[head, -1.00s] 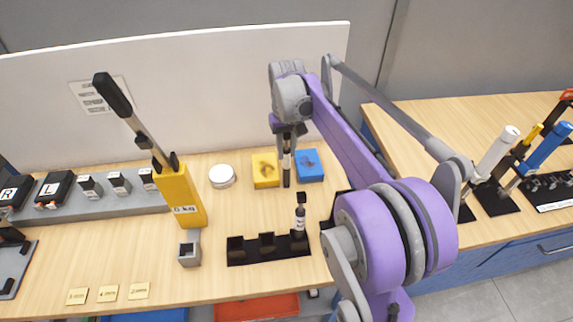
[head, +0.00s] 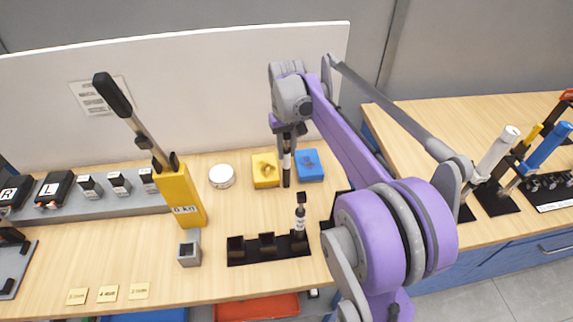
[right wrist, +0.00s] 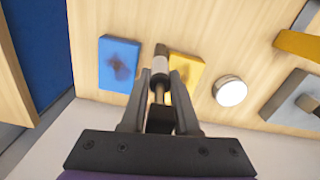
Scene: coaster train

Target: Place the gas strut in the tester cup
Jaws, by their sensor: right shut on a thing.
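A slim gas strut with dark ends and a light label band (head: 286,162) hangs upright in my right gripper (head: 288,131), above the bench. In the right wrist view the strut (right wrist: 160,66) shows between the two fingers, which are shut on it. The yellow tester (head: 181,195) with a black-handled lever stands left of the gripper. The tester cup, a small grey square cup (head: 189,254), sits at its foot and looks empty. A second strut (head: 300,218) stands in the right end of a black rack (head: 250,258). My left gripper is out of view.
A yellow block (head: 265,171), a blue block (head: 309,166) and a round white tin (head: 222,176) lie near the held strut. A white panel (head: 210,85) rises behind the bench. Paper labels (head: 108,293) lie at the front left. Bench between tester and rack is clear.

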